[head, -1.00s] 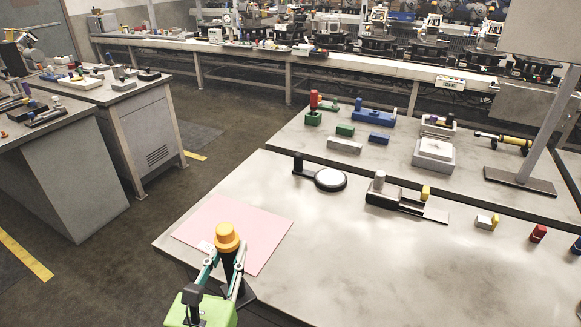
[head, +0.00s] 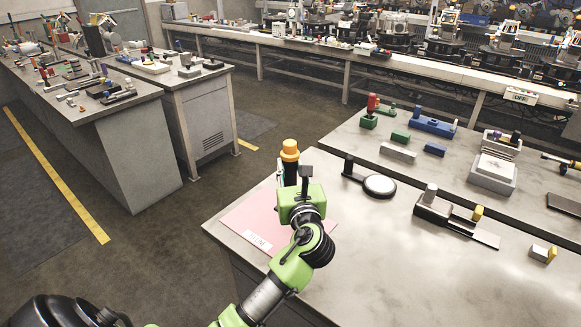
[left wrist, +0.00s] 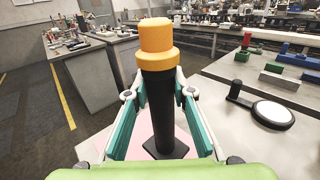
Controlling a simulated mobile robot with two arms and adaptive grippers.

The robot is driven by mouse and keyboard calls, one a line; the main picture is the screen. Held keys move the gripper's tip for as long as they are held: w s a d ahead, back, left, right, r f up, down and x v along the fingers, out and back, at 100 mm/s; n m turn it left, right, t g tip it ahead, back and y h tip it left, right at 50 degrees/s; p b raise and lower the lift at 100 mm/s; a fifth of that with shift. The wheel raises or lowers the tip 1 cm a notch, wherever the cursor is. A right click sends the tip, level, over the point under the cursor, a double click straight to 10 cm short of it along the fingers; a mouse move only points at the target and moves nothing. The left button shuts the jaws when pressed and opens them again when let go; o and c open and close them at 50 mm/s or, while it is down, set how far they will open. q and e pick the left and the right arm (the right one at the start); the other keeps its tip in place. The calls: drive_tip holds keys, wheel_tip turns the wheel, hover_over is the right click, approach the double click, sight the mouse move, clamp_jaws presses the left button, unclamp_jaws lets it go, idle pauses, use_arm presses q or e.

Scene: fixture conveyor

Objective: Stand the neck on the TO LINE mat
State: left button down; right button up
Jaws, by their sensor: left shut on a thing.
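The neck is a black upright tube with an orange stepped top (head: 290,150); it also shows in the left wrist view (left wrist: 158,100), with a dark square base at its foot. My left gripper (left wrist: 159,76) is shut on the tube below the orange part. In the head view my green wrist hides the fingers and the neck's lower part. The pink mat (head: 240,218) lies at the table's left corner, with a white label on its near part. The neck is over the mat's far part. I cannot tell whether its base touches the mat. My right gripper is not in view.
A black holder with a round white disc (head: 379,186) lies right of the mat. A grey and black fixture (head: 433,206) stands further right. Green and blue blocks (head: 435,149) sit on the table behind. A grey cabinet (head: 205,120) stands across the aisle.

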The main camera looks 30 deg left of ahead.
sight(290, 184)
use_arm(q)
drive_tip(key=shift+r, duration=0.1)
drive_tip(key=shift+r+p, duration=0.15)
drive_tip(key=shift+p, duration=0.45)
wheel_tip(290, 184, down, 6)
drive_tip(key=b, duration=0.2)
drive_tip(key=shift+b, duration=0.3)
drive_tip(key=shift+f, duration=0.4)
drive_tip(key=shift+f+b, duration=0.2)
drive_tip(key=shift+b, duration=0.1)
drive_tip(key=shift+f, duration=0.55)
drive_tip(key=c, duration=1.7)
unclamp_jaws()
drive_tip(key=shift+d, duration=0.1)
